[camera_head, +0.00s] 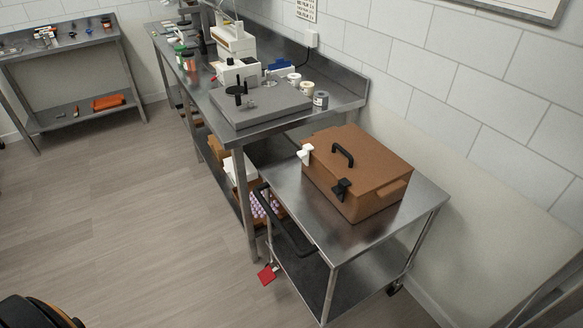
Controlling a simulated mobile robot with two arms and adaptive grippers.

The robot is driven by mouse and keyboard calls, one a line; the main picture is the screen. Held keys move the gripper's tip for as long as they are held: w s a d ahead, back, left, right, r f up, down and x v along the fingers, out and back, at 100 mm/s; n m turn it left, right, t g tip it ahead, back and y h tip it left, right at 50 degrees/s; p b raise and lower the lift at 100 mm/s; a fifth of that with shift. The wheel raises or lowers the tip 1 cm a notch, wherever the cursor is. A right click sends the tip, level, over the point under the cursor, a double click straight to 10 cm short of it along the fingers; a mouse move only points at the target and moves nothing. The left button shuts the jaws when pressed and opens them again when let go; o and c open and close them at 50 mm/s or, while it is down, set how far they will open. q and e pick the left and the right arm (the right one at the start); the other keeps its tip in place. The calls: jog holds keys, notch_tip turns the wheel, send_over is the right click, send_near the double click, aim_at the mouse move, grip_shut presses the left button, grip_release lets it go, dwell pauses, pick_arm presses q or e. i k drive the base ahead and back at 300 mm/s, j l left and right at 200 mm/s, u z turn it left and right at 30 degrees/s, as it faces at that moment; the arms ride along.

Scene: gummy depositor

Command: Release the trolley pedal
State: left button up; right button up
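The steel trolley (395,222) stands at the right, close to the end of the steel workbench and the tiled wall. A red pedal (267,274) shows low down at its near left corner, a little above the floor. I cannot tell from this view whether the pedal is pressed or up. A black push handle (286,226) runs along the trolley's left side. A brown box (357,172) with a black handle on its lid sits on the trolley's top. Neither of my grippers is in view.
The workbench (222,98) carries a white machine (237,50), a grey plate (262,103) and several small jars. A second steel table (60,43) stands at the far left. The wooden floor (130,210) left of the trolley is clear.

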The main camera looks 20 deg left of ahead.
aim_at(267, 276)
jog(key=k+j, duration=0.5)
jog(key=j, duration=0.25)
jog(key=k+j+z, duration=0.1)
jog(key=k+j, duration=0.4)
jog(key=j, duration=0.2)
jog(key=k+j, duration=0.5)
jog(key=j, duration=0.2)
jog(key=k+j+z, duration=0.1)
jog(key=k+j, duration=0.45)
jog(key=j, duration=0.15)
jog(key=i+j+z, duration=0.1)
jog(key=z, duration=0.35)
jog(key=i+j+z, duration=0.2)
jog(key=i+j, duration=0.2)
jog(key=j, duration=0.2)
jog(key=i+j+z, duration=0.1)
jog(key=j, duration=0.25)
jog(key=i+j+z, duration=0.1)
jog(key=i+j, duration=0.2)
jog(key=i+j+z, duration=0.15)
jog(key=j, duration=0.25)
jog(key=i+j+z, duration=0.1)
jog(key=j, duration=0.25)
jog(key=i, duration=0.05)
